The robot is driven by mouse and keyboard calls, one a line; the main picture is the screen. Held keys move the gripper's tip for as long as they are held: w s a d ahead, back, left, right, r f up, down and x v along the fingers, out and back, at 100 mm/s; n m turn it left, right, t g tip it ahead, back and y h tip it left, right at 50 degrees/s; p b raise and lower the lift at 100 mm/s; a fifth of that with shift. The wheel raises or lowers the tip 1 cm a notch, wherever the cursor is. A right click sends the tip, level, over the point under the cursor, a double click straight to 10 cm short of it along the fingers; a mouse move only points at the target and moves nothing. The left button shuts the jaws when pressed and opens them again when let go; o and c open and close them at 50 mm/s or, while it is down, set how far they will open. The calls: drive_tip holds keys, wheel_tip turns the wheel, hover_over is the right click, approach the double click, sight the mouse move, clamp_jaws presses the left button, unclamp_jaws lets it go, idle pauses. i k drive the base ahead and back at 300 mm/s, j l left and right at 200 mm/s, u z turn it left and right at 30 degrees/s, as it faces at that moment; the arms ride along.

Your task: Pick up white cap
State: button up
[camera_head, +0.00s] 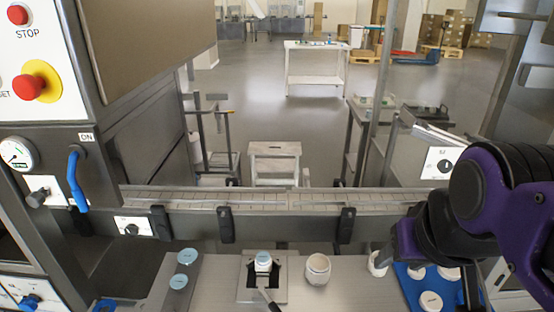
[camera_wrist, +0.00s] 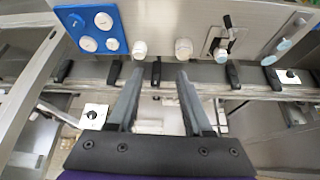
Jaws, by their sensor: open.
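Several round white caps lie in a blue tray (camera_head: 402,284) at the lower right of the head view, including one white cap (camera_head: 430,301) near the front. The arm hides part of this tray. In the wrist view the blue tray (camera_wrist: 65,18) is at the upper left, with white caps (camera_wrist: 104,20) in it. My gripper (camera_wrist: 160,78) is open and empty, with its two fingers apart. It points toward the counter edge and the jars, apart from the caps, which lie to its upper left in the wrist view.
A white jar (camera_head: 318,268) and another (camera_head: 377,263) stand on the counter (camera_head: 340,295). A blue-capped white jar (camera_head: 263,262) sits in a central fixture (camera_head: 248,294). Pale blue caps (camera_head: 187,257) lie left. A conveyor rail (camera_head: 280,232) runs behind.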

sight(419, 275)
drive_tip(key=u, duration=0.95)
drive_tip(key=k+l+z, duration=0.1)
drive_tip(key=z, duration=0.6)
drive_tip(key=i+z, duration=0.1)
drive_tip(key=z, duration=0.75)
drive_tip(key=l+u, duration=0.25)
drive_tip(key=k, duration=0.5)
drive_tip(key=k+l+u, duration=0.15)
drive_tip(key=l, duration=0.25)
drive_tip(key=k+l+u, duration=0.15)
drive_tip(key=l, duration=0.2)
drive_tip(key=i+j+z, duration=0.15)
drive_tip(key=j, duration=0.2)
drive_tip(key=i+j+z, duration=0.15)
drive_tip(key=j, duration=0.25)
drive_tip(key=i, duration=0.1)
